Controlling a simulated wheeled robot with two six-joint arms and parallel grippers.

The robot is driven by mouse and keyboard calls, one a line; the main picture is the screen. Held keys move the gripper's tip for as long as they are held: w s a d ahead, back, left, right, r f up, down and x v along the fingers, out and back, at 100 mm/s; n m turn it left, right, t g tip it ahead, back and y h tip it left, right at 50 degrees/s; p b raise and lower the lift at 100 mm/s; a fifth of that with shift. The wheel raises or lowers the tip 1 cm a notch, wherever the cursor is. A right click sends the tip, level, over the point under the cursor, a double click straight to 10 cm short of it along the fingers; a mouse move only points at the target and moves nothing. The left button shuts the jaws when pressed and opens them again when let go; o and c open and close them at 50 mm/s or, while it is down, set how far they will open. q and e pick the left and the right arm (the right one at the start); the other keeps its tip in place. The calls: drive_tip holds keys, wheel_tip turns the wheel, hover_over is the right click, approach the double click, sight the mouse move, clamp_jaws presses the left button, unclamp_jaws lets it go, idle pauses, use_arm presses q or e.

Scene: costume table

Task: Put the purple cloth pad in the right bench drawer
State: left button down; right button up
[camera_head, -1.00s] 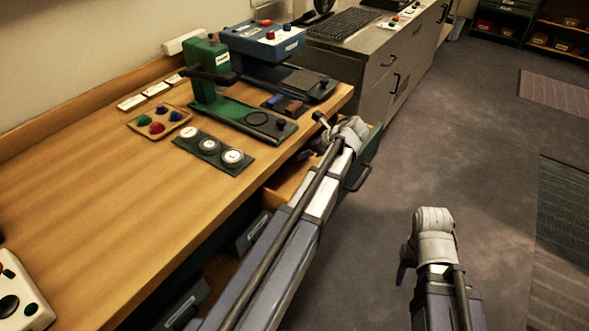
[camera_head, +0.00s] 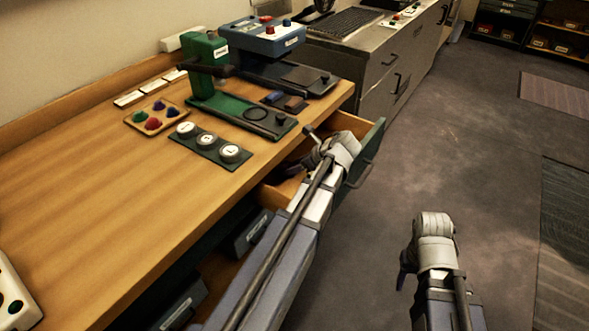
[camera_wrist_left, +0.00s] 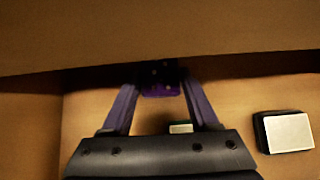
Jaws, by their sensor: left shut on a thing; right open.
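The right bench drawer (camera_head: 348,124) is pulled out from under the wooden bench; its green front has a dark handle. My left gripper (camera_head: 287,169) reaches down into the drawer, its fingers partly hidden by my wrist. In the left wrist view, its purple fingers are shut on the purple cloth pad (camera_wrist_left: 160,90), a small dark purple piece at the fingertips. The drawer's wooden wall or the bench edge passes close beyond them. The pad does not show clearly in the head view. My right gripper (camera_head: 403,272) is open over the floor, mostly hidden behind its wrist.
A dark block with a pale top (camera_wrist_left: 288,132) lies in the drawer, right of my left gripper. A green press (camera_head: 240,100), a mat with round weights (camera_head: 208,146) and a tray of coloured pieces (camera_head: 157,117) stand on the bench.

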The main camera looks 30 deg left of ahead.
use_arm(q)
drive_tip(key=shift+f, duration=0.15)
drive_tip(key=shift+c, duration=0.7)
unclamp_jaws()
drive_tip(key=shift+d+r, duration=0.1)
drive_tip(key=shift+r, duration=0.3)
drive_tip(key=p+v, duration=0.8)
drive_tip(key=v, duration=0.3)
drive_tip(key=shift+d+r, duration=0.15)
drive_tip(key=shift+d, duration=0.1)
